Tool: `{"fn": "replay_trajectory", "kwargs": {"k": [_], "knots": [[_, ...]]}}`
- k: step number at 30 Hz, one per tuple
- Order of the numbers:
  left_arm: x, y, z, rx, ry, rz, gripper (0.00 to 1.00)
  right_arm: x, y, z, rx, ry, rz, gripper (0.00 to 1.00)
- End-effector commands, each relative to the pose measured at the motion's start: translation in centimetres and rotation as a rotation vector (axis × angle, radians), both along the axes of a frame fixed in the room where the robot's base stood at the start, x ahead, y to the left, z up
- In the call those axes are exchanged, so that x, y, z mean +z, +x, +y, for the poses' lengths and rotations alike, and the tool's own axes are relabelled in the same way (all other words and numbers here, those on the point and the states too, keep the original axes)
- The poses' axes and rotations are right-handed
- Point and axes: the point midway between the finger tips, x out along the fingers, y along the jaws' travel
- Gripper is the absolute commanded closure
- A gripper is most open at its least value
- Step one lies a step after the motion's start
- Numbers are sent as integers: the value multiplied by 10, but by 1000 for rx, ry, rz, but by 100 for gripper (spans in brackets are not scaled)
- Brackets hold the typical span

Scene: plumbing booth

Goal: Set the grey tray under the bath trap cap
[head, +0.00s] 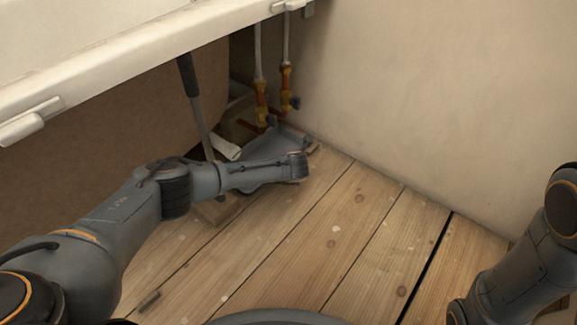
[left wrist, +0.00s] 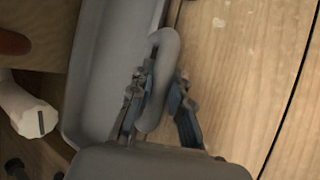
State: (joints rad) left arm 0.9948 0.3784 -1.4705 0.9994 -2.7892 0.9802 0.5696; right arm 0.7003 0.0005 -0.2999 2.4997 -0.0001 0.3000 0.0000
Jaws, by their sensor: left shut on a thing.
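The grey tray (head: 262,172) lies on the floorboards under the bath, partly hidden behind my left forearm in the head view. Its shallow inside and rim show in the left wrist view (left wrist: 100,65). My left gripper (left wrist: 163,74) is shut on the tray's rounded grey handle (left wrist: 160,105), one finger on each side. A white trap piece with a cap (head: 226,148) is left of the tray in the head view. Its faceted white cap (left wrist: 32,120) shows beside the tray's rim in the left wrist view. My right gripper is out of view; only its arm shows.
Copper pipes with yellow fittings (head: 261,100) rise behind the tray. A dark-handled bar (head: 196,105) leans near the trap. The bath rim (head: 130,62) overhangs from above. A wall (head: 430,90) stands at right, and the floorboards (head: 330,240) in front are mostly clear.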

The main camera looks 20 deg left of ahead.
Motion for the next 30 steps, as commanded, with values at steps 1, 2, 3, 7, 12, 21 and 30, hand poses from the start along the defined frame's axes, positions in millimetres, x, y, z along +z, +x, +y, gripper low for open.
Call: {"fn": "replay_trajectory", "kwargs": {"k": [1,2,3,7,12,21,30], "knots": [[-1,-1,1,2,0,2,80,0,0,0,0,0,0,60],[-1,-1,1,2,0,2,74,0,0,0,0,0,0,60],[-1,-1,1,2,0,2,66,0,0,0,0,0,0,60],[-1,0,1,2,0,1,56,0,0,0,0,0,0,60],[-1,-1,0,2,0,3,56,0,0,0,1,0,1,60],[13,-11,-5,-2,-2,2,56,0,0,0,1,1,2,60],[53,-45,-21,-2,-2,1,56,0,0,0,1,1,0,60]]}}
